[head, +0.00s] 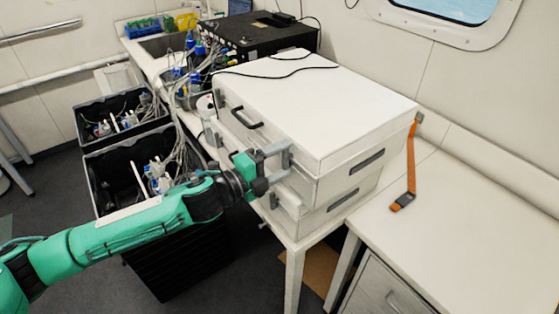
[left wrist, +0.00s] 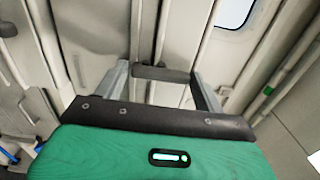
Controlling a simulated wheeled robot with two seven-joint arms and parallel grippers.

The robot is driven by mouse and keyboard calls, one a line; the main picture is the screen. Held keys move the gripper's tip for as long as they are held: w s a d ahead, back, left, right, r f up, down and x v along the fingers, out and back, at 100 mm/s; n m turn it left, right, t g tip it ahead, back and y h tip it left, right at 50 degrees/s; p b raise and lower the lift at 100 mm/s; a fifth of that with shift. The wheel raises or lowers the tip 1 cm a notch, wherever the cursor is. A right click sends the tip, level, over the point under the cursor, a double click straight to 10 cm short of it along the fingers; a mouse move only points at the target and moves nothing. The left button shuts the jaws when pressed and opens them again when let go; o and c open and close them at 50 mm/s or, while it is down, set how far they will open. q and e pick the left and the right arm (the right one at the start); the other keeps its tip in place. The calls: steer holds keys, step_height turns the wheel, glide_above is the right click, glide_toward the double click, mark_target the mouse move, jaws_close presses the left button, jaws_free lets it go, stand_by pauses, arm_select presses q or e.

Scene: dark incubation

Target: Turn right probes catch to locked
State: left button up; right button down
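Two white cases are stacked on a white table in the head view: the upper case (head: 320,100) and the lower case (head: 330,208). A grey catch (head: 287,157) is on the upper case's front side, near its right corner. In the left wrist view a dark grey catch bar (left wrist: 160,73) lies across between my fingers. My left gripper (head: 277,165) is at this catch, with its fingers spread on either side of it; it also shows in the left wrist view (left wrist: 160,80). I cannot tell whether the fingers touch the catch. My right gripper is not in view.
A black handle (head: 247,117) is on the upper case's front. Black crates (head: 125,170) with cables and bottles stand at left. A black box (head: 262,38) is behind.

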arm_select(q)
steer(key=shift+o, duration=1.2)
steer(key=shift+a, duration=0.1)
steer(key=shift+s+a+f+b, duration=0.1)
steer(key=shift+s+a+b, duration=0.15)
steer(key=shift+a+b, duration=0.05)
steer(key=b+v, duration=0.4)
steer(key=v, duration=0.9)
steer(key=shift+b, duration=0.35)
